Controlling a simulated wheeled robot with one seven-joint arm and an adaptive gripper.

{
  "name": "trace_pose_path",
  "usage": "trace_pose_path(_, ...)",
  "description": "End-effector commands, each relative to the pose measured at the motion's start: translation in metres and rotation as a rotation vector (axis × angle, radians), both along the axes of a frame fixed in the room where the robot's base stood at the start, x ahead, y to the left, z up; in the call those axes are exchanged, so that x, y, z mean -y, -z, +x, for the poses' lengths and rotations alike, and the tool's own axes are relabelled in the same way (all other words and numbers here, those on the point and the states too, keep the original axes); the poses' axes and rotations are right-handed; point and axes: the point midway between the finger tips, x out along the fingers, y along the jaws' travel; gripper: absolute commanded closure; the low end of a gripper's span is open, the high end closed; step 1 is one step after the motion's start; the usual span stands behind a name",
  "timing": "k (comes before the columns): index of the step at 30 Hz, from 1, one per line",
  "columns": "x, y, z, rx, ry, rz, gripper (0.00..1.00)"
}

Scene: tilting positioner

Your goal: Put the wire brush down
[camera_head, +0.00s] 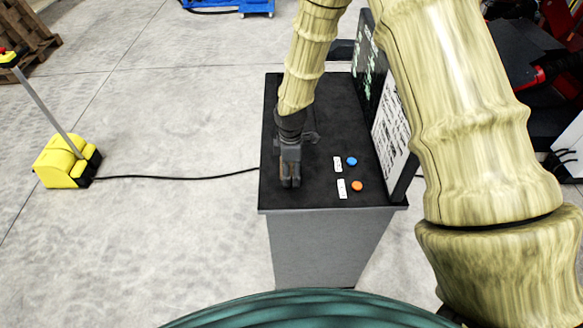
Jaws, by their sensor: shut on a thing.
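My gripper (290,181) points down over the left part of the black cabinet top (290,98), close to its surface. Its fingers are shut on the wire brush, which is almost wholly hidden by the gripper. Only a thin brownish edge shows beside the fingers, too small to make out its shape. I cannot tell whether the brush touches the top.
A blue button (351,161) and an orange button (357,186) with white labels sit right of my gripper. An upright panel with a printed sheet (390,125) borders the right side. A yellow pedal unit (62,162) with a black cable stands on the floor at left.

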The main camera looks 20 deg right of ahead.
Motion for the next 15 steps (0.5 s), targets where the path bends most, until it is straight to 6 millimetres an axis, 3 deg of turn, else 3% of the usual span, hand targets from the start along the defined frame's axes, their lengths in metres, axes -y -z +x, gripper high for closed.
trace_pose_path(14,0.0001,0.0084,-0.0003,0.0,0.0,0.0,0.59)
trace_pose_path(15,0.0001,0.0082,-0.0003,0.0,0.0,0.0,0.17)
